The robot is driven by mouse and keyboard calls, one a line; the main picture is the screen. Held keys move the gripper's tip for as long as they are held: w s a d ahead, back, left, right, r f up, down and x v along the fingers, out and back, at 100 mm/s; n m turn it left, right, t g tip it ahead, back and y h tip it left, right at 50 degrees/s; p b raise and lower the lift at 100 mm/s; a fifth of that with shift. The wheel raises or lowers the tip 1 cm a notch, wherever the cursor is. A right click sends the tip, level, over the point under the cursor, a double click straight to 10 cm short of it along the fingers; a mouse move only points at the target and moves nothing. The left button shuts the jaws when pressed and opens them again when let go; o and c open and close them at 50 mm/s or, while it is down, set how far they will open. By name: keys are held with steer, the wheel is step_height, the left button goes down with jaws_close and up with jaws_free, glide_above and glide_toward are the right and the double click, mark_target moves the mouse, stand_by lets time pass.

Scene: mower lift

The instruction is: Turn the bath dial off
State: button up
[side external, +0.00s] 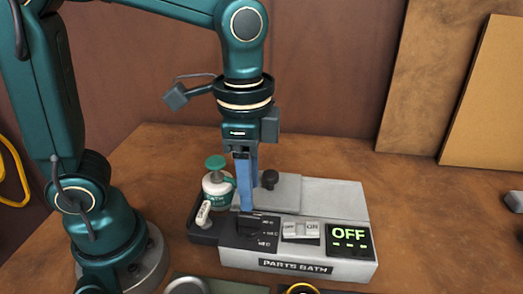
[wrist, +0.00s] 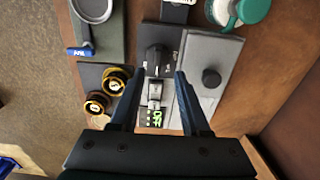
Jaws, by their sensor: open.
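The parts bath (side external: 290,265) is a grey box with a lid and a front control panel. Its black dial (wrist: 155,57) shows in the wrist view between and just beyond my fingertips, beside printed marks; the exact pointer setting is too small to read. In the side view my blue fingers partly hide the dial. My gripper (side external: 246,208) points straight down over the dial area, and the wrist view shows its two fingers (wrist: 155,76) apart with nothing between them. I cannot tell whether they touch the dial. The green display (side external: 348,239) reads OFF.
A light rocker switch (side external: 300,229) marked OFF and ON sits between dial and display. The lid has a black knob (side external: 269,179). A white bottle with green cap (side external: 216,180) stands behind left. Brass-rimmed round parts (wrist: 117,80) and a grey tray (wrist: 95,40) lie beside the bath.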

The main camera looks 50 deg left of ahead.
mark_target(250, 214)
steer(key=shift+s+d+f, duration=0.15)
steer(key=shift+f, duration=2.65)
jaws_close()
